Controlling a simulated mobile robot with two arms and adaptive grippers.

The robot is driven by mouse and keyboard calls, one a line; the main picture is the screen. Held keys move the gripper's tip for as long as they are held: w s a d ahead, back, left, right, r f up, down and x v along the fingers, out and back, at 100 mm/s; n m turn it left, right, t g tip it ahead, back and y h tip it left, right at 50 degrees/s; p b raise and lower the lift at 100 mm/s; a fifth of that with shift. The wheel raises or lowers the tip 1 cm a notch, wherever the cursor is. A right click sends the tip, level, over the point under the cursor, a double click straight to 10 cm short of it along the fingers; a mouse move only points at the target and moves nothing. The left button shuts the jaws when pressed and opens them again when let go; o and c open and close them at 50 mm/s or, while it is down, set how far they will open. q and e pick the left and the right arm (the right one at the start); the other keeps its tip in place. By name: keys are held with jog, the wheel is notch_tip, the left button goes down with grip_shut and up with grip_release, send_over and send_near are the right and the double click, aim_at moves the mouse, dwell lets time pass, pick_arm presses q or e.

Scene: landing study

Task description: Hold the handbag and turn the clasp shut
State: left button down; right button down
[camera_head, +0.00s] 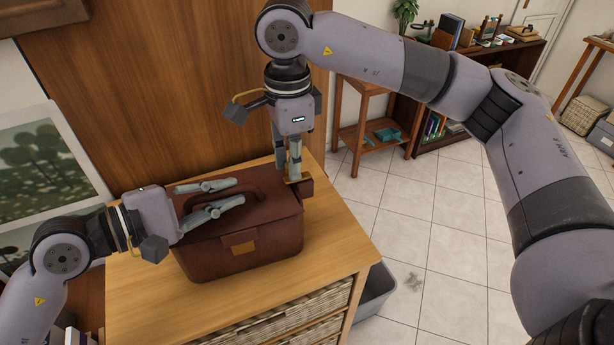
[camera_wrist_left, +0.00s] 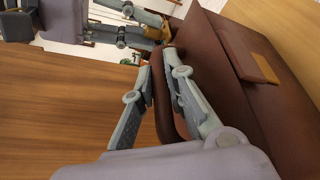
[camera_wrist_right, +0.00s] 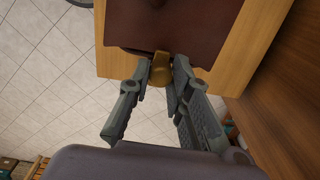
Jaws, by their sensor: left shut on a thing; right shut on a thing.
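The brown handbag (camera_head: 285,243) stands upright on the wooden cabinet top. A tan plate (camera_head: 243,247) is on its front, also visible in the left wrist view (camera_wrist_left: 262,68). My left gripper (camera_head: 228,193) is shut on the bag's dark handle (camera_wrist_left: 164,108), with one finger on each side. My right gripper (camera_head: 294,172) points down at the bag's right end. It is shut on the gold clasp (camera_wrist_right: 160,70), which shows between its fingertips in the right wrist view. The fingers hide part of the clasp, so its exact angle is unclear.
The wooden cabinet top (camera_head: 135,290) is bare in front of the bag and to its left. A wood panel (camera_head: 180,90) rises behind it. A grey bin (camera_head: 375,290) stands on the floor by the cabinet's right side. A shelf (camera_head: 475,62) with books is farther back.

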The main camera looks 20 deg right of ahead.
jog(key=c, duration=1.4)
grip_release()
notch_tip(320, 180, up, 12)
